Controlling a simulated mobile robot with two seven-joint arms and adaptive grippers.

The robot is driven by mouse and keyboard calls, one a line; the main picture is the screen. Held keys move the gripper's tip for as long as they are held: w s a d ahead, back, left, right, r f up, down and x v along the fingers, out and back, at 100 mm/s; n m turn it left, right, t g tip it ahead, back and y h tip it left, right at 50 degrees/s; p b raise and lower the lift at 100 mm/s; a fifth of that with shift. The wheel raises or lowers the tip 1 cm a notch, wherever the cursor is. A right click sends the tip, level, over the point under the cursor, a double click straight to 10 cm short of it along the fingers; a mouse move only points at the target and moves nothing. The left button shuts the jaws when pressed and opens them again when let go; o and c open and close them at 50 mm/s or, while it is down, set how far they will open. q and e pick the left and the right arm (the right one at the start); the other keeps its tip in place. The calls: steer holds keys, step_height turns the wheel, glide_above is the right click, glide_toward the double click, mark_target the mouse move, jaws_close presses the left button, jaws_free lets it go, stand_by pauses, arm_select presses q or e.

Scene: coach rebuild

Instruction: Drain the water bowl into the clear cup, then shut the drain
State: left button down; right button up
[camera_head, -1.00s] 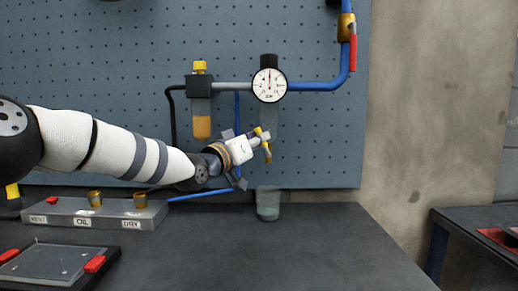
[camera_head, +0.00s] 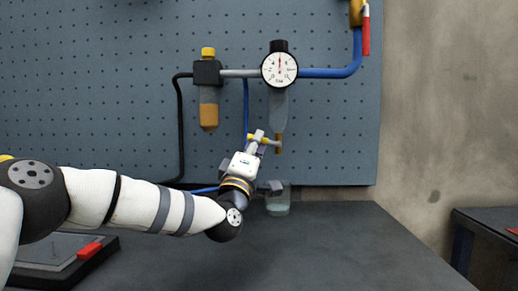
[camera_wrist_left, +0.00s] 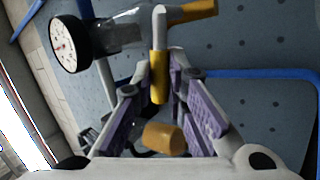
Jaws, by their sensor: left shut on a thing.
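The clear water bowl (camera_head: 278,102) hangs under a round gauge and shows no distinct water level; it also shows in the wrist view (camera_wrist_left: 122,30). A brass drain outlet (camera_head: 279,146) is at its lower end. The yellow-tipped drain handle (camera_wrist_left: 159,78) sticks out sideways from it. My left gripper (camera_head: 258,141) reaches up from lower left and is shut on this handle, between the purple finger pads in the wrist view. The clear cup (camera_head: 278,199) stands upright on the bench below the outlet, with pale bluish water in its lower part. My right gripper is not in view.
The gauge (camera_head: 279,69) sits above the bowl. An amber oil bowl (camera_head: 208,112) hangs to its left. Blue pipe (camera_head: 330,72) runs right to a red-handled valve (camera_head: 365,30). The bench (camera_head: 330,240) is clear at the front right.

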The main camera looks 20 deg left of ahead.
arm_select(q)
steer(key=shift+d+f+n+y+b, duration=0.1)
steer(key=shift+f+n+y+b, duration=0.2)
steer(key=shift+n+y, duration=0.4)
steer(key=shift+a+f+n+y+b, duration=0.15)
steer(key=shift+n+y+b, duration=0.3)
steer(key=shift+n, duration=0.45)
steer(key=shift+d+f+n+y+b, duration=0.15)
steer(key=shift+f+n+y+b, duration=0.15)
steer(key=shift+n+y, duration=0.4)
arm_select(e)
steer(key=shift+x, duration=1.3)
arm_select(q)
steer(key=shift+r+n, duration=0.1)
steer(key=shift+n, duration=0.2)
steer(key=c, duration=1.6)
jaws_free()
steer(key=s+d+f, duration=0.1)
steer(key=s, duration=0.4)
steer(key=s+d+f, duration=0.1)
steer(key=s, duration=1)
steer(key=shift+d+f, duration=0.4)
